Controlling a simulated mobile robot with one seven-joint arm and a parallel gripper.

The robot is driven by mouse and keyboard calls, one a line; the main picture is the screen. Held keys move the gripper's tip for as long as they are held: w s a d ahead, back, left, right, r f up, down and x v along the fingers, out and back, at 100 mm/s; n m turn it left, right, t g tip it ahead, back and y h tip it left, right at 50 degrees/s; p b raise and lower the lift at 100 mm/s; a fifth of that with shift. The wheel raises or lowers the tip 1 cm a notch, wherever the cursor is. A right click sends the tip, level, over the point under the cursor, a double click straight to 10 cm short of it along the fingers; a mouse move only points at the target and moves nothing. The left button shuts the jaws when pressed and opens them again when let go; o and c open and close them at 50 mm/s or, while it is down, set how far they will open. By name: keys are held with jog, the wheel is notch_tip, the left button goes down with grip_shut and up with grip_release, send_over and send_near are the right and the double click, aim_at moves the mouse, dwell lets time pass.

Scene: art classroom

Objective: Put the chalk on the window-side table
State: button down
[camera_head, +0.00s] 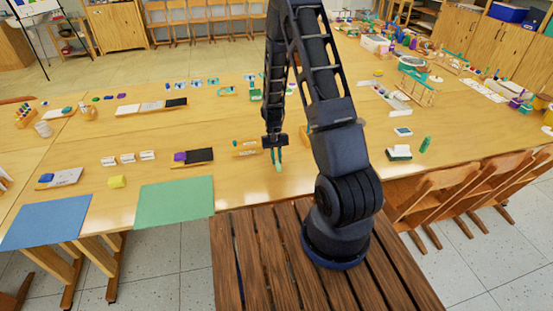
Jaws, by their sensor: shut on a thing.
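My gripper (276,148) points down over the near middle of the long wooden table (330,172). It is shut on a small teal-green piece (278,166), which looks like the chalk but is too small to be sure. The piece hangs upright below the fingers, at or just above the table top; I cannot tell if it touches. No window shows, so I cannot tell which table is the window-side one.
A yellow box (246,147) lies just left of my gripper. A green sheet (174,202) and a blue sheet (46,226) lie at the front left. A green upright item (425,145) stands at right. Wooden chairs (440,190) line the right edge.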

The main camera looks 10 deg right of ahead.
jog(key=shift+f, duration=0.1)
jog(key=c, duration=1.4)
grip_release()
